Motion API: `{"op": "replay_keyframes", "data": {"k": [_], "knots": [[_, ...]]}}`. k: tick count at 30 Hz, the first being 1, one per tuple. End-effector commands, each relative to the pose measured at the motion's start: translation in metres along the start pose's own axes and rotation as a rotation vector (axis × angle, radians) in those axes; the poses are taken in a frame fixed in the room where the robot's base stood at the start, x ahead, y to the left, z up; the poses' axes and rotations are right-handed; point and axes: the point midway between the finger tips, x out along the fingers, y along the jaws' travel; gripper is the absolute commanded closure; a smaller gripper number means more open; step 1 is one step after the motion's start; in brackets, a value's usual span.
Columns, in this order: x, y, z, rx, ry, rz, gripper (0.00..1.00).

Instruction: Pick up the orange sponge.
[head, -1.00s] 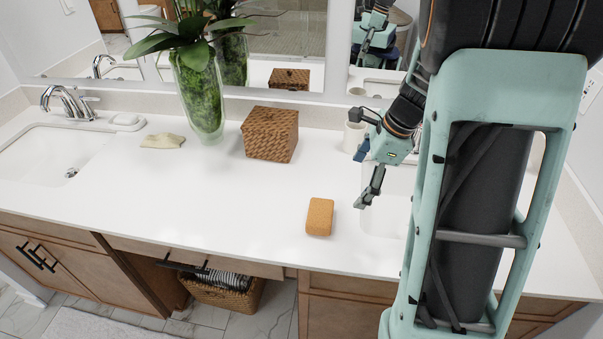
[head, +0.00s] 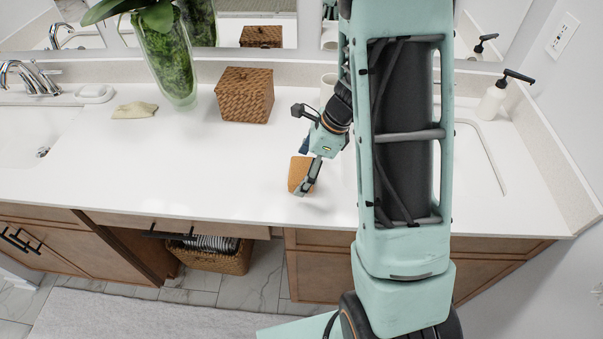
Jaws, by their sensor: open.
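The orange sponge (head: 296,172) lies on the white countertop (head: 200,165) near its front edge, right of the middle. My gripper (head: 304,192) is open and points down at the sponge from its right side. One finger overlaps the sponge's right part in the picture and hides it. I cannot tell whether the finger touches the sponge, and the other finger is not clearly visible.
A woven box (head: 245,95), a glass vase with a plant (head: 170,65) and a folded cloth (head: 135,110) stand or lie behind and left. A soap dispenser (head: 494,98) stands at the right. The countertop left of the sponge is clear.

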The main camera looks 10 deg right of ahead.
Motion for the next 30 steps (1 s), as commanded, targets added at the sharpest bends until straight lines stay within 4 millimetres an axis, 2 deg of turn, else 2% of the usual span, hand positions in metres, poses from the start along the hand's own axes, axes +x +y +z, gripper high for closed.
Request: {"op": "replay_keyframes", "data": {"k": [8, 18, 30], "knots": [[0.0045, -0.0004, -0.0001, 0.0, 0.0, -0.002, 0.07], [0.0042, -0.0005, -0.0002, 0.0, 0.0, -0.002, 0.44], [-0.0016, -0.001, 0.0024, -0.001, 0.0, -0.003, 0.45]]}}
